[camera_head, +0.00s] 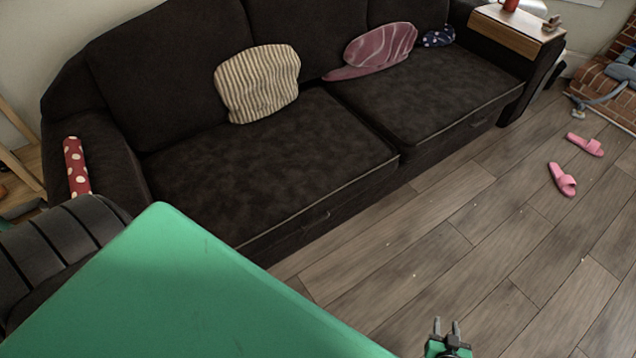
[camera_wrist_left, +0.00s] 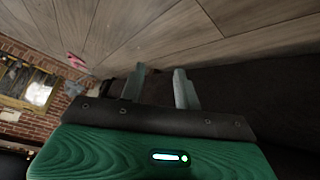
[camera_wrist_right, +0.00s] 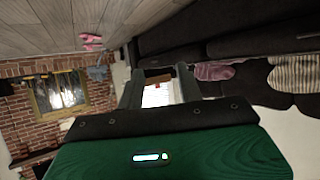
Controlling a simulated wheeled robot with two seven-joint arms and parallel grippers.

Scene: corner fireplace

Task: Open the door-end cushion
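A dark sofa has two seat cushions, a left one (camera_head: 270,165) and a right one (camera_head: 430,90), both lying flat. I cannot tell which is the door-end cushion. A small handle-like mark (camera_head: 316,218) shows on the front below the left cushion. My right gripper (camera_head: 446,328) is open and empty above the floor, in front of the sofa and apart from it. Its spread fingers also show in the right wrist view (camera_wrist_right: 160,88). My left gripper (camera_wrist_left: 161,88) is open and empty in the left wrist view, near a dark surface; my green arm hides it in the head view.
A striped pillow (camera_head: 257,84) rests on the left cushion; a pink pillow (camera_head: 380,48) and a dark spotted item (camera_head: 438,37) lie farther right. A wooden tray (camera_head: 508,28) sits on the far armrest. Pink slippers (camera_head: 562,180) lie on the otherwise mostly clear floor.

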